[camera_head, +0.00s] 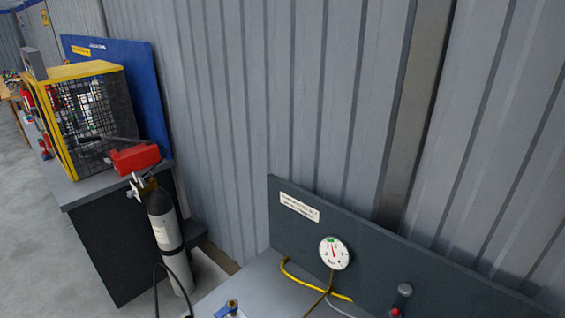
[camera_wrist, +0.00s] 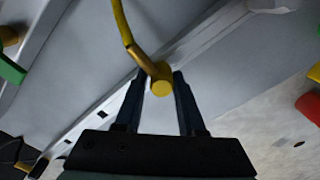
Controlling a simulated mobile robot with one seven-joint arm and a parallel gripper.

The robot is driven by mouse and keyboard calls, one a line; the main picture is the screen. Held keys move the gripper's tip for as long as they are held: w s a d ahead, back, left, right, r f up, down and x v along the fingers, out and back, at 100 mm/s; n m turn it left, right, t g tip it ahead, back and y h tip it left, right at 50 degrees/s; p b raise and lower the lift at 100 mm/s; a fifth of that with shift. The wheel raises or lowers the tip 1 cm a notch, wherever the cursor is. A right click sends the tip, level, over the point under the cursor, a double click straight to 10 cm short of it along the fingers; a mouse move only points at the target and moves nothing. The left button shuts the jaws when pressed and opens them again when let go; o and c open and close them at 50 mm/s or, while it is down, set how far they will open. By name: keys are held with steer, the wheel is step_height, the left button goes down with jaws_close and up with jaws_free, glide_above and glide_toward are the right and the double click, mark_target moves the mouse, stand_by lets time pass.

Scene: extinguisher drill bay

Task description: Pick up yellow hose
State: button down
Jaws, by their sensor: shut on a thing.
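The yellow hose (camera_wrist: 122,22) runs down from the top edge of the wrist view and ends in a round, darker yellow fitting. My gripper (camera_wrist: 161,82) has its two dark fingers on either side of this end and is shut on it. In the head view, a yellow hose (camera_head: 303,284) lies in a curve on the grey bench, below a white gauge. My gripper cannot be made out in the head view.
The bench (camera_head: 262,276) has a dark back panel (camera_head: 365,238) carrying the round gauge (camera_head: 334,253). A yellow mesh cage (camera_head: 95,110) sits on another bench. Corrugated wall closes the back.

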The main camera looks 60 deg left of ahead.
steer(key=shift+d, duration=0.15)
step_height(320, 180, up, 10)
stand_by(0.6)
steer(key=shift+r, duration=0.1)
